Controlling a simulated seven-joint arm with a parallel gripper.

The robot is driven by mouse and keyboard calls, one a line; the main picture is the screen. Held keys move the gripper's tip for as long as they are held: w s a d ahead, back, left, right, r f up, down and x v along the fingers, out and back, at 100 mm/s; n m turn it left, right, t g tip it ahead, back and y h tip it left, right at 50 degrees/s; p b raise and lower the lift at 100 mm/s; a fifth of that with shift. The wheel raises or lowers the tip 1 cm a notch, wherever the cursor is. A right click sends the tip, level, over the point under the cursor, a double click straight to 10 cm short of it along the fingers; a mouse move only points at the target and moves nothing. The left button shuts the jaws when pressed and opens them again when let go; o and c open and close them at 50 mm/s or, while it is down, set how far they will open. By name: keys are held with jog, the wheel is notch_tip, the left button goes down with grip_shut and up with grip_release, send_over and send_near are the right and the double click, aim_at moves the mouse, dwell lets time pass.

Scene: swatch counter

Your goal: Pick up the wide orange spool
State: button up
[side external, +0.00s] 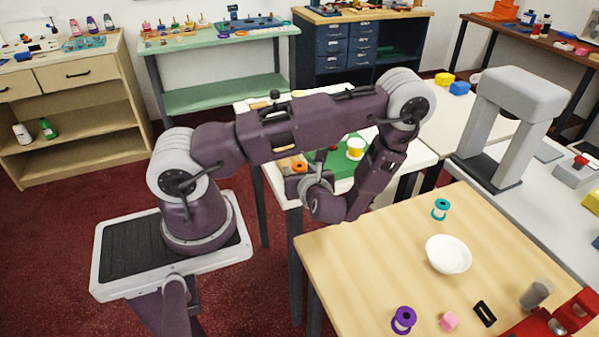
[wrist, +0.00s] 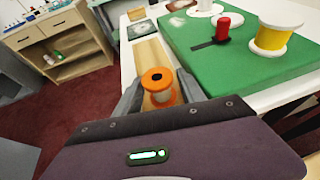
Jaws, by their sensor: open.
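In the wrist view my gripper (wrist: 157,96) is open, with one finger on each side of the spool. I cannot tell whether either finger touches it. In the side view the orange spool (side external: 299,166) shows partly, close to my gripper (side external: 297,180), and the arm hides some of the area.
A wooden table (side external: 375,255) at the front holds a white bowl (side external: 448,254), a teal spool (side external: 440,209) and a purple spool (side external: 403,320).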

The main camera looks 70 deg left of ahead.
grip_shut()
jog(key=shift+r, duration=0.1)
